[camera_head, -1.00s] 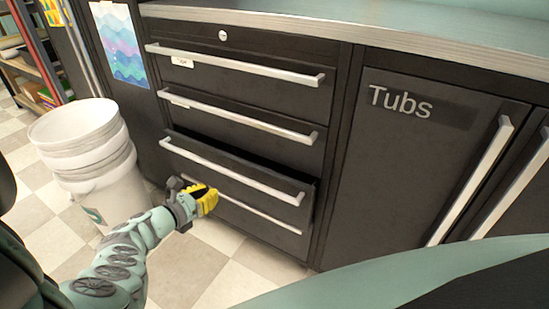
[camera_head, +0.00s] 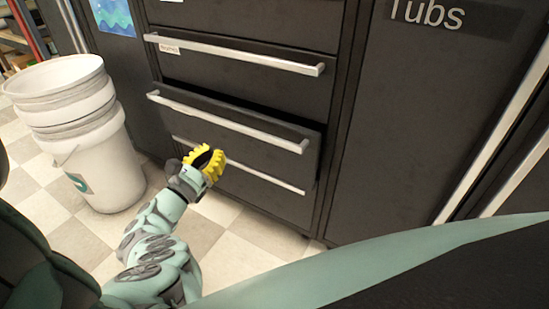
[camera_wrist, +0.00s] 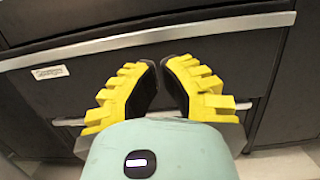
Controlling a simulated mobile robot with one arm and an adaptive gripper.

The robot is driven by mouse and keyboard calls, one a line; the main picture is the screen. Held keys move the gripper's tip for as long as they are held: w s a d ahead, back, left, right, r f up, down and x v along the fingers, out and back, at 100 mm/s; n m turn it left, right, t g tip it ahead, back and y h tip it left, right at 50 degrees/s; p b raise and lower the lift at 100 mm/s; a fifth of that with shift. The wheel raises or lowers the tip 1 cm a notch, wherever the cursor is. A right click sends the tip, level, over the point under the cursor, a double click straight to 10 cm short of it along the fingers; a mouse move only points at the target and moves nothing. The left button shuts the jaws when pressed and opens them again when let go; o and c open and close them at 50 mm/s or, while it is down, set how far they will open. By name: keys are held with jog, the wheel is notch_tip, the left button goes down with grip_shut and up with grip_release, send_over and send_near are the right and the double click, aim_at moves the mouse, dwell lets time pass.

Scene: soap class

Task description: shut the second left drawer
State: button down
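The left cabinet has a stack of dark drawers with long silver handles. The drawer second from the bottom (camera_head: 235,133) sticks out a little from the stack, with a dark gap above its front. Its handle (camera_head: 225,122) runs across its upper edge. It also shows as the upper handle in the wrist view (camera_wrist: 215,29). My gripper (camera_head: 208,158) has yellow ridged fingers and is in front of the stack, below that handle near its left half. The fingertips (camera_wrist: 160,66) are apart by a narrow gap, with nothing between them. Whether they touch the drawer front cannot be told.
The bottom drawer's handle (camera_head: 265,177) runs partly behind my gripper. The drawer above (camera_head: 240,75) looks shut. White stacked buckets (camera_head: 100,165) stand at the left. A "Tubs" cupboard (camera_head: 420,130) is at the right. Checkered floor (camera_head: 235,250) is clear in front.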

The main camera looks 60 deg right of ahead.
jog(key=b, duration=0.3)
send_near(244, 120)
jog(key=f+x, duration=0.1)
jog(key=x, duration=0.2)
jog(key=shift+d+r, duration=0.55)
jog(key=shift+r, duration=0.15)
